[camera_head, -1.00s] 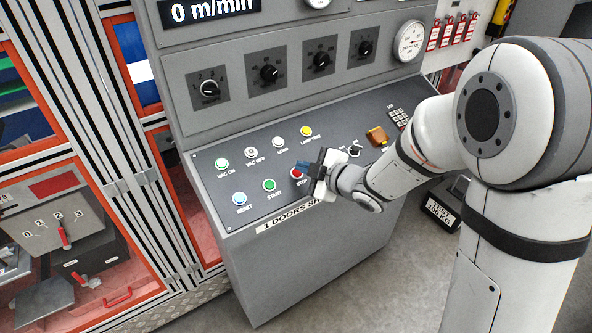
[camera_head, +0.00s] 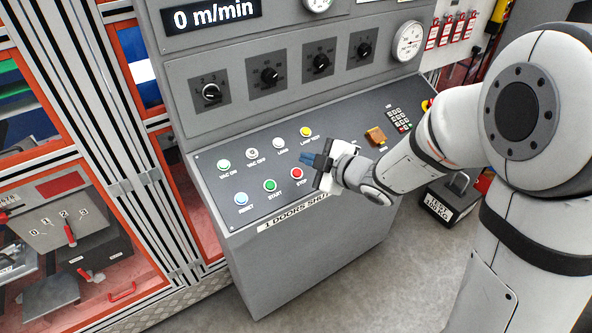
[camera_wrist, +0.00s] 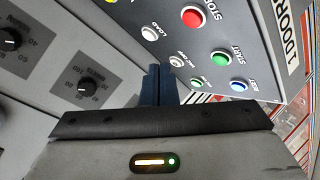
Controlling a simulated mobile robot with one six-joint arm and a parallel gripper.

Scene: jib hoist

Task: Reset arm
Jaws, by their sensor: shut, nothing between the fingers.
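My gripper (camera_head: 318,161) is in front of the sloped panel of the grey control console (camera_head: 290,262), to the right of the red STOP button (camera_head: 297,173). Its blue fingers are shut with nothing between them, and they also show in the wrist view (camera_wrist: 159,86). The fingertips appear apart from the panel. The green START button (camera_head: 269,185) and the blue RESET button (camera_head: 241,198) are to the left. In the wrist view, the STOP button (camera_wrist: 193,16) lies beyond the fingers, with the START button (camera_wrist: 221,59) to its right.
White buttons and a yellow lamp-test button (camera_head: 306,132) line the panel's upper row. A keypad (camera_head: 398,120) and an orange-brown part (camera_head: 375,136) are at its right. A black test weight (camera_head: 447,199) stands on the floor. An orange-framed cabinet (camera_head: 75,230) is at the left.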

